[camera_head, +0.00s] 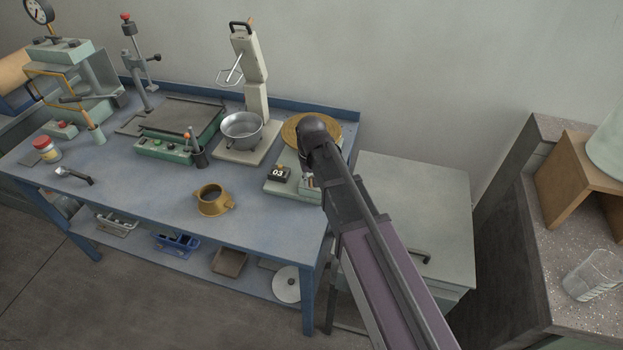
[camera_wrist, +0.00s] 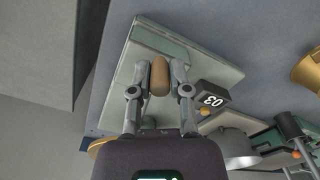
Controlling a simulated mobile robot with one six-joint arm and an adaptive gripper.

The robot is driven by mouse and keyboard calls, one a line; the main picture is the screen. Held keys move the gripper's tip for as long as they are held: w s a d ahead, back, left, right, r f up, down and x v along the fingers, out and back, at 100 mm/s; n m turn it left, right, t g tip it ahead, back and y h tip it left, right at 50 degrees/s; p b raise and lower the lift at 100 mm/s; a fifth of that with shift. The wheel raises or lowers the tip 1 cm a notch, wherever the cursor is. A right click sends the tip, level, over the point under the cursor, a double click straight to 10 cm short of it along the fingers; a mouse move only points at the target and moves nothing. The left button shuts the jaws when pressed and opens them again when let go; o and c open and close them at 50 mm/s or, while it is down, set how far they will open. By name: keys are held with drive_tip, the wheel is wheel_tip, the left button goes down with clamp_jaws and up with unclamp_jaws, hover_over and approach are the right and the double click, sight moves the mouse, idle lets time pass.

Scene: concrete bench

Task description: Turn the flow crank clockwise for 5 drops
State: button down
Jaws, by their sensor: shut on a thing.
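In the wrist view, my gripper (camera_wrist: 156,80) has its two fingers closed on either side of a brown rounded handle (camera_wrist: 159,70), which looks like the crank's grip. The crank's arm is hidden. Behind the handle is a pale green base plate (camera_wrist: 200,72). A small dark counter (camera_wrist: 212,97) beside it reads 03, upside down in this view. In the head view, the counter (camera_head: 279,174) also reads 03, on the pale base (camera_head: 275,190) near the bench's right end. My arm covers the handle and most of my gripper there.
A round yellow-brown disc (camera_head: 330,127) lies behind my wrist. A metal bowl (camera_head: 241,130) on a stand is to the left, and a brass ring-shaped cup (camera_head: 212,200) sits at the bench's front. A pale cabinet (camera_head: 420,190) stands right of the bench.

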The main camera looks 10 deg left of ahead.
drive_tip(key=shift+a, duration=0.3)
drive_tip(key=shift+w+a, duration=0.1)
drive_tip(key=shift+a, duration=0.4)
idle(0.4)
drive_tip(key=shift+w+a, duration=0.35)
drive_tip(key=shift+a, duration=0.2)
drive_tip(key=shift+w, duration=0.1)
drive_tip(key=shift+w+a, duration=0.4)
drive_tip(key=shift+w, duration=0.1)
